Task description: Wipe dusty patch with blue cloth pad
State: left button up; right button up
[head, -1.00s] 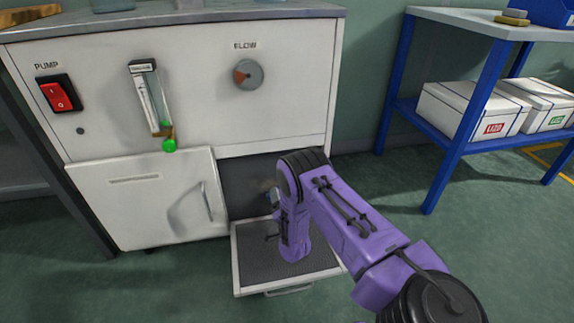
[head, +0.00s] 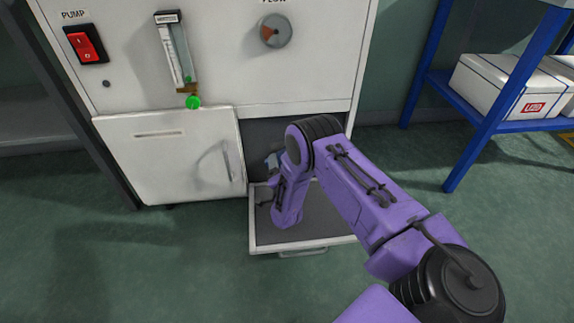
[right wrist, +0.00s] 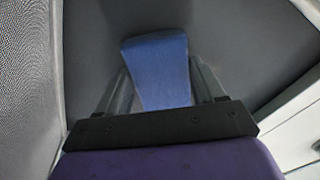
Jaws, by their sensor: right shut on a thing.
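The blue cloth pad (right wrist: 158,58) is between the two fingers of my right gripper (right wrist: 160,88) in the right wrist view. The gripper is shut on it, and the pad sticks out ahead of the fingers toward a dark grey surface. In the head view my right arm reaches into the dark lower opening (head: 258,133) of the white cabinet and hides most of the gripper. I cannot make out the dusty patch in the current views. My left gripper is not in view.
A flat panel (head: 262,232) with a dark top and white rim extends from the opening below my arm. A white door (head: 165,170) lies left of the opening. A blue shelf (head: 510,126) with white boxes stands right. Green floor is clear in front.

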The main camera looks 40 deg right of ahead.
aim_at(279, 160)
jog(key=w+a+r+p, duration=0.2)
jog(key=a+r, duration=0.1)
jog(key=shift+w+a+r, duration=0.1)
jog(key=shift+a+r, duration=0.1)
jog(key=shift+r, duration=0.05)
jog(key=s+d, duration=0.1)
jog(key=s+d+p, duration=0.1)
jog(key=d, duration=0.1)
jog(key=shift+s+f, duration=0.1)
jog(key=shift+f, duration=0.05)
jog(key=shift+s+d+p, duration=1.65)
jog(key=shift+s+d, duration=1.8)
jog(key=shift+d, duration=2.3)
jog(key=shift+w+a+b, duration=0.45)
jog(key=shift+w+a, duration=1.05)
jog(key=shift+a, duration=0.95)
jog(key=shift+w+a+b, duration=0.5)
jog(key=shift+w+a, duration=0.95)
jog(key=shift+a, duration=1)
jog(key=shift+w+a+b, duration=0.45)
jog(key=shift+w+a, duration=1.05)
jog(key=shift+a, duration=0.95)
